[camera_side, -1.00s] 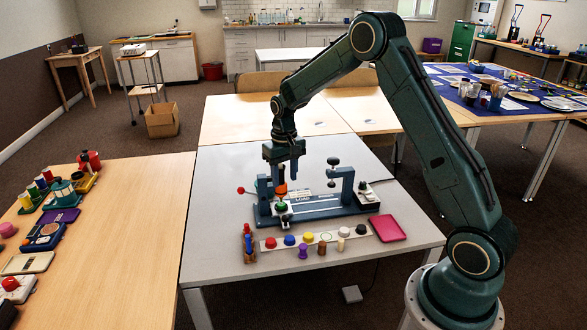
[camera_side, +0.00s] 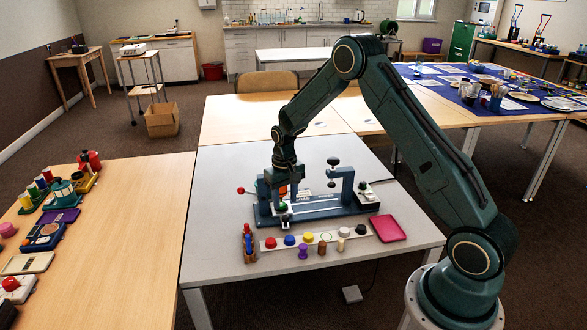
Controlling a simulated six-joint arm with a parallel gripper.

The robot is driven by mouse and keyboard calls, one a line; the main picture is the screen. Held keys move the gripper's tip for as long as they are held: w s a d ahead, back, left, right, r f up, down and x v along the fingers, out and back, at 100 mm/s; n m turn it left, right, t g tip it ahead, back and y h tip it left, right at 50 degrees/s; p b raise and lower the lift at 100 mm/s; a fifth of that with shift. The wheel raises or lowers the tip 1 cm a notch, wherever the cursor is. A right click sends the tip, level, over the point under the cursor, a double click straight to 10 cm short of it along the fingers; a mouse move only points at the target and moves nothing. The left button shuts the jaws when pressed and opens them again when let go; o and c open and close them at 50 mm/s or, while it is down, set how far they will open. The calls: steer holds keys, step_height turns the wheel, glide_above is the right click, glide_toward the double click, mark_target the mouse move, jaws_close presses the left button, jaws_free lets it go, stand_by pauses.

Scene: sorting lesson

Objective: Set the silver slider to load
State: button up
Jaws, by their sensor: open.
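The blue-green fixture (camera_side: 330,212) stands on the grey table, with a long base and a pale strip along it. A label reading LOAD (camera_side: 302,198) is on it, left of centre. A small silver piece (camera_side: 286,218), which looks like the slider, sits at the left part of the base with green just above it. My gripper (camera_side: 282,202) is open and low over this left end, its fingers pointing down around the green and red parts there. The fingers hide much of this spot, and I cannot tell whether they touch the slider.
A clamp-like upright (camera_side: 341,183) rises at the fixture's right. A red ball lever (camera_side: 240,190) sticks out left. The table's back is clear.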

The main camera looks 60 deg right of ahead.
mark_target(285, 217)
steer(key=shift+f, duration=3.2)
jaws_close()
